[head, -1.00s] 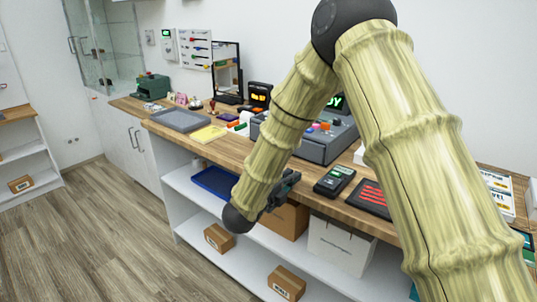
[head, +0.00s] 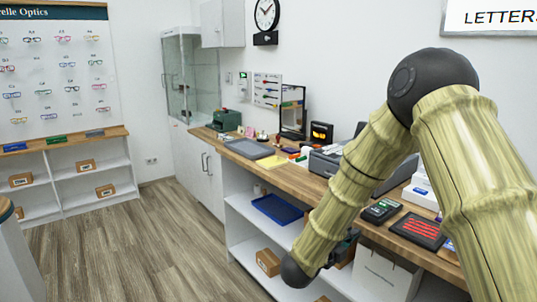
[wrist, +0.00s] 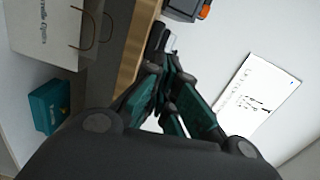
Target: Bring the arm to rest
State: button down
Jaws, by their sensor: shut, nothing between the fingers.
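My arm, with pale bamboo-like links and dark joints, is folded at the right of the head view, its elbow high and its lower link slanting down to the left. My gripper (head: 343,250) is mostly hidden behind that lower link, in front of the counter's side. In the wrist view my gripper (wrist: 160,45) shows dark teal fingers that are shut and empty. The fingers lie close to the wooden counter edge (wrist: 137,35) in that view; I cannot tell whether they touch it.
The wooden counter (head: 285,178) bears a grey tray (head: 247,148), a card terminal (head: 381,210) and a tablet with red lines (head: 419,230). The wooden floor (head: 135,245) at left is clear.

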jog(key=s+f+n+g+y+p, duration=0.2)
jog(key=s+f+n+y, duration=0.45)
jog(key=f, duration=0.75)
jog(key=s+f+n+g+y+p, duration=0.1)
jog(key=s+f+n+y, duration=0.2)
jog(key=s+f+n, duration=0.85)
jog(key=s+f+n+g+y, duration=0.1)
jog(key=s+f+n+g, duration=0.1)
jog(key=s, duration=0.7)
jog(key=s+f+n+g+y+p, duration=0.1)
jog(key=s+f+n+g, duration=0.2)
jog(key=s, duration=0.6)
jog(key=s+f+n+g+y+p, duration=0.1)
jog(key=s+f+n+g, duration=0.2)
jog(key=s+f, duration=0.3)
jog(key=s, duration=0.4)
jog(key=shift+a+g+y, duration=0.35)
jog(key=shift+a+g, duration=0.05)
